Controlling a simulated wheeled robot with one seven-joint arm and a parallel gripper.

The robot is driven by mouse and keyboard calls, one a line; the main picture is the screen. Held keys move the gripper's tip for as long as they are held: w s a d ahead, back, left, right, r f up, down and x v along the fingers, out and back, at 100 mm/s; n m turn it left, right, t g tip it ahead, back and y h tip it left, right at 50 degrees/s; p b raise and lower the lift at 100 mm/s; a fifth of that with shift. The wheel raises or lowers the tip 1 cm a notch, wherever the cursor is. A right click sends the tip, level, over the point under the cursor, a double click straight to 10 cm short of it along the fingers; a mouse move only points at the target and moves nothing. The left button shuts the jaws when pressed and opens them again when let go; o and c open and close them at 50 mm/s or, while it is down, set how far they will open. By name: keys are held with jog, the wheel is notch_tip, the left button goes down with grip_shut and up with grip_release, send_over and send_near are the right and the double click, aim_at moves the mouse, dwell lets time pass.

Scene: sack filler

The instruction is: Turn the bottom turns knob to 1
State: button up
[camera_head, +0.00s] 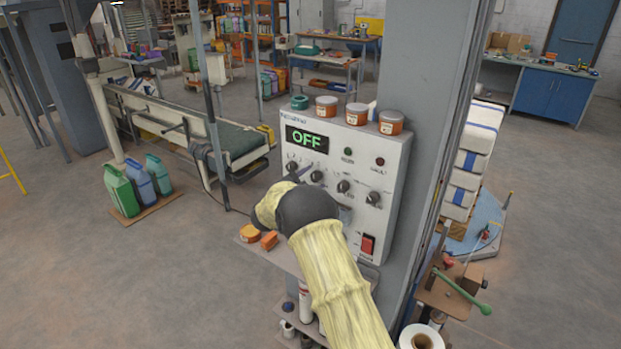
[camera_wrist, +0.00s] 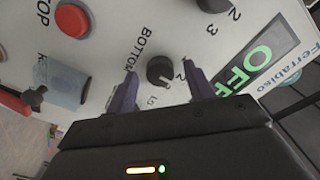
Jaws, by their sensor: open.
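The bottom turns knob (camera_wrist: 160,70) is a round black knob on the pale panel, with the word BOTTOM beside it in the wrist view. My gripper (camera_wrist: 161,78) is open, one dark purple finger on each side of the knob. I see gaps between fingers and knob, but cannot tell how deep the fingertips reach. Small numbers stand around the knob; its exact setting is unclear. In the head view the control box (camera_head: 393,165) carries a row of black knobs, and my gripper is at its left end, partly hidden by my wrist.
The display (camera_head: 307,139) reads OFF. Another knob (camera_wrist: 213,3) lies near the upper finger side. Jars (camera_head: 356,113) stand on the box. A small shelf with orange items (camera_head: 269,240) is below.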

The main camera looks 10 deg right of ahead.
jog(key=c, duration=1)
jog(key=shift+o, duration=0.2)
jog(key=shift+n, duration=0.3)
jog(key=n+b, duration=0.1)
jog(key=n, duration=0.2)
jog(key=shift+f, duration=0.1)
jog(key=n, duration=0.5)
jog(key=shift+n, duration=0.3)
jog(key=o, duration=1)
jog(key=shift+c, duration=0.2)
